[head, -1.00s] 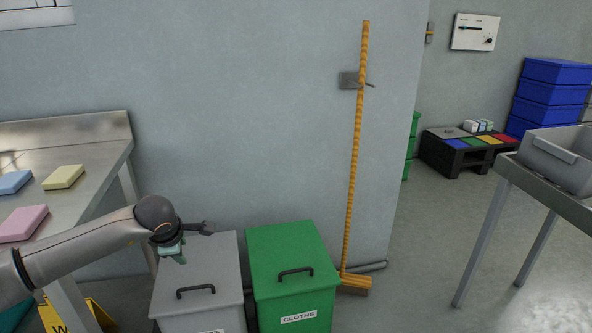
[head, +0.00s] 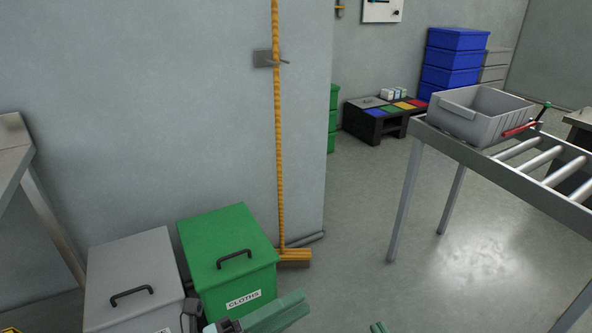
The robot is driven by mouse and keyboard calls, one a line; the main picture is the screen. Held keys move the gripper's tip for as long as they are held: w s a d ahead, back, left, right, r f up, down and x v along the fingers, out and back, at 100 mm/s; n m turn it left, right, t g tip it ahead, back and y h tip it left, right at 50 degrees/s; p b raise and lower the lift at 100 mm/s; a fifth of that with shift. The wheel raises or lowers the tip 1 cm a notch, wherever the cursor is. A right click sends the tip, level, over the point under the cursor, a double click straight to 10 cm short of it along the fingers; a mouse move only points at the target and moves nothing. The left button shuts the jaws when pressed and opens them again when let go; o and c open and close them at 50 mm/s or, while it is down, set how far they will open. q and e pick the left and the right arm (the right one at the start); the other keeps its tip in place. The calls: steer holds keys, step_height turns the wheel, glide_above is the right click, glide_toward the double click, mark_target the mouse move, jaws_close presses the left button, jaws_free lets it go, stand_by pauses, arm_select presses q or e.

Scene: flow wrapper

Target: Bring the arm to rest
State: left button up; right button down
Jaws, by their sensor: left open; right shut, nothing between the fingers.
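My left gripper (head: 272,314) shows at the bottom edge, in front of the green bin. Its teal finger points right and a dark grey part of it (head: 192,308) stands beside the grey bin. It is open and I see nothing held in it; its lower part is cut off by the picture edge. A small teal tip at the bottom edge, right of it, looks like my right gripper (head: 378,327). It is shut with nothing in it, and most of it is out of view.
A grey bin (head: 131,267) and a green bin labelled CLOTHS (head: 223,246) stand by the wall. A yellow broom (head: 278,150) hangs beside them. A steel table (head: 15,157) is at the left. A roller conveyor (head: 455,146) bears a grey crate (head: 481,118). Floor between is clear.

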arm_select(q)
steer(key=a+f+n+t+y, duration=0.4)
steer(key=a+n+y, duration=0.3)
steer(key=n, duration=0.6)
steer(key=a+f+n+t+y, duration=0.4)
steer(key=a+n+y, duration=0.2)
steer(key=n, duration=0.7)
steer(key=s+a+f+n+g+y+p, duration=0.1)
steer(key=s+g+p, duration=0.6)
steer(key=p, duration=1.5)
steer(key=s+a+n+y, duration=0.1)
steer(key=s+n+y, duration=0.1)
steer(key=s, duration=0.1)
steer(key=shift+a+g, duration=0.3)
steer(key=shift+a, duration=0.1)
arm_select(e)
steer(key=s+d+f+m+g+h, duration=0.1)
steer(key=s+d+m+g+h, duration=0.1)
steer(key=s+g, duration=0.5)
steer(key=shift+s+d+f+m, duration=0.15)
steer(key=shift+s+m, duration=0.25)
steer(key=shift+s, duration=0.7)
arm_select(q)
steer(key=shift+f, duration=0.1)
